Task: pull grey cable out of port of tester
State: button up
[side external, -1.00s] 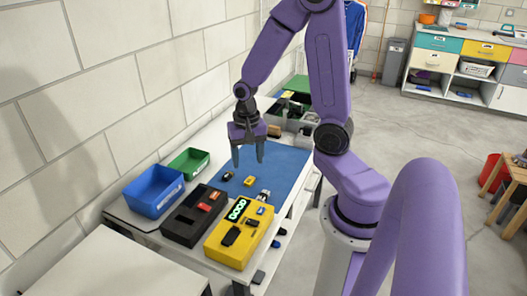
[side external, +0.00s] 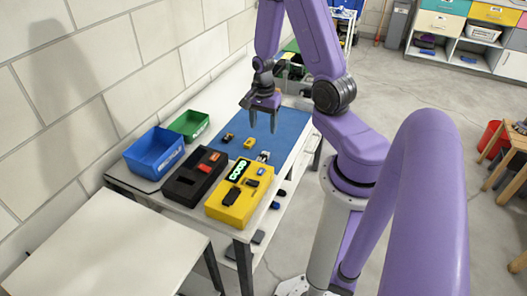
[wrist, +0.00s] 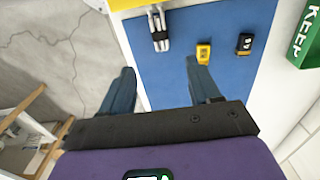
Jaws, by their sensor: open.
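The yellow tester (side external: 228,211) lies at the near end of the table, with a lit green display; its edge shows at the top of the wrist view (wrist: 124,4). A grey cable-like piece with a dark band (side external: 263,157) is at the tester's far side, on or over the blue mat; it also shows in the wrist view (wrist: 158,30). I cannot tell whether it sits in a port. My gripper (side external: 262,124) is open and empty above the mat, apart from the cable. In the wrist view my fingers (wrist: 162,78) are spread below the cable.
A black case with a red part (side external: 180,190) stands left of the tester. A yellow connector (side external: 248,143) and a black one (side external: 228,138) lie on the blue mat (side external: 285,127). Blue (side external: 148,163) and green (side external: 200,134) bins stand along the wall side.

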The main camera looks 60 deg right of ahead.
aim_at(264, 155)
jog(key=shift+f, duration=6.65)
jog(key=c, duration=1.1)
jog(key=shift+c, duration=0.2)
jog(key=shift+d, duration=2.75)
jog(key=shift+f, duration=0.7)
jog(key=o, duration=1)
